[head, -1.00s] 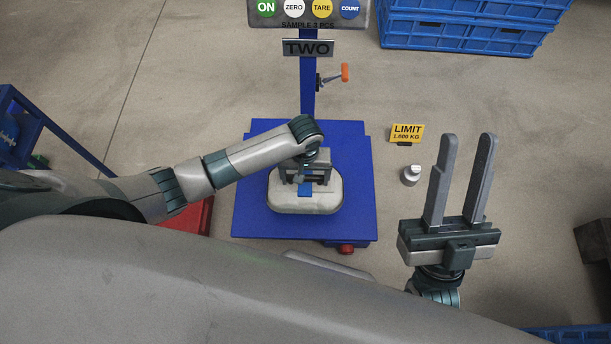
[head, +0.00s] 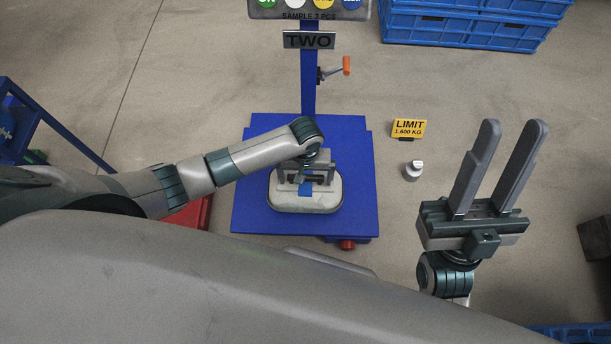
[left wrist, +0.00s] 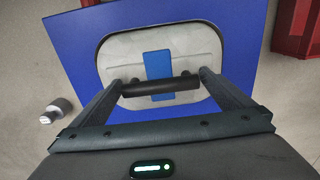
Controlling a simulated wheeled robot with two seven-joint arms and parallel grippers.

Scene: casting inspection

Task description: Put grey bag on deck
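The grey bag (head: 285,196) is a light grey rounded block with a blue patch on top and a dark bar handle. It sits flat on the blue deck (head: 262,145) of the scale, near the middle front. The left wrist view shows the bag (left wrist: 200,45), its handle (left wrist: 160,87) and the deck (left wrist: 245,50) from above. My left gripper (head: 311,180) is over the bag, its fingers spread wide and against the two ends of the handle. My right gripper (head: 514,125) is open and empty, right of the deck. The bag's underside is hidden.
A sign reading TWO (head: 309,40) hangs on the blue post behind the deck. A yellow LIMIT sign (head: 408,128) and a small weight (head: 413,171) stand right of the deck. Blue crates (head: 465,32) are at the back right. A red box (head: 190,217) lies left of the deck.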

